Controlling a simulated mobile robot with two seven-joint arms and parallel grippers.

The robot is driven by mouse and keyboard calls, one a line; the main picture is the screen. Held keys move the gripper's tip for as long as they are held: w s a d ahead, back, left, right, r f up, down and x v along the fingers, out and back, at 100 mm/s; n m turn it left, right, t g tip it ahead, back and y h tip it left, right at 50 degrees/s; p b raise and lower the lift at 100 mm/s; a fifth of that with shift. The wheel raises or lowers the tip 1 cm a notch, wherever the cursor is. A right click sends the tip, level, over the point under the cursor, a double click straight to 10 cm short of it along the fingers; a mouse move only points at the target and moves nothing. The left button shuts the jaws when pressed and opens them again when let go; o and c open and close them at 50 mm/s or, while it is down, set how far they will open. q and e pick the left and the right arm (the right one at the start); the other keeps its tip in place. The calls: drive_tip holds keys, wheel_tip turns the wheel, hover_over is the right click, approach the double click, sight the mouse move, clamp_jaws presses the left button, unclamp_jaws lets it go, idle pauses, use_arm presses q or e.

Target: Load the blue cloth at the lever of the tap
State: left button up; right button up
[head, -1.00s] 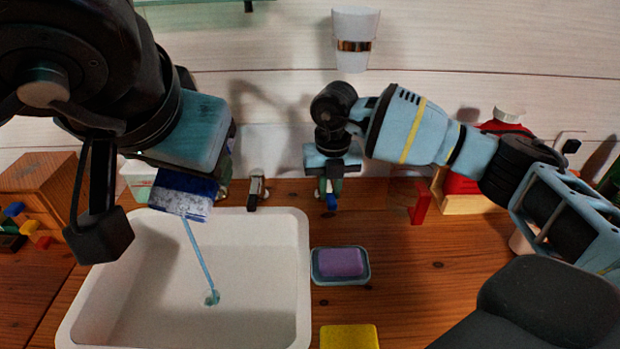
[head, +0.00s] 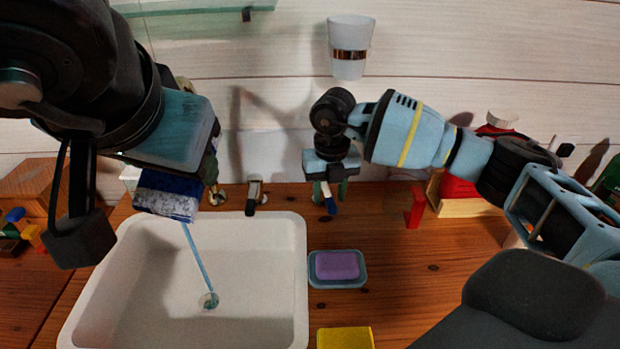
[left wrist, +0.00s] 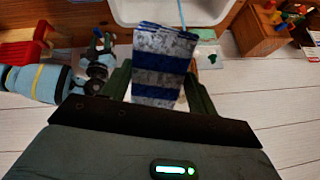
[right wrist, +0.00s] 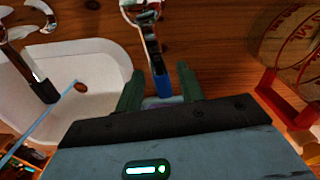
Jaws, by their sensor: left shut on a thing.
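My left gripper (left wrist: 158,85) is shut on the blue cloth (head: 168,195), a folded blue and grey-white patterned piece. It holds the cloth above the back left of the white basin (head: 296,280). The cloth also shows between the fingers in the left wrist view (left wrist: 162,65). A thin water stream (head: 200,262) falls below the cloth into the basin. My right gripper (right wrist: 160,88) is open, with its fingers apart on either side of a chrome handle with a blue tip (right wrist: 162,84). A second, black-tipped chrome handle (head: 254,196) stands behind the basin. The spout is mostly hidden by the cloth and gripper.
A purple soap in a blue dish (head: 315,280) and a yellow sponge (head: 345,338) lie right of the basin. A red object (head: 415,207) stands further right. A white cup (head: 350,45) is on the wall. Coloured blocks (head: 16,215) lie far left.

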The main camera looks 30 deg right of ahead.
wheel_tip(320, 180, up, 7)
drive_tip(key=shift+r, duration=0.15)
idle(0.8)
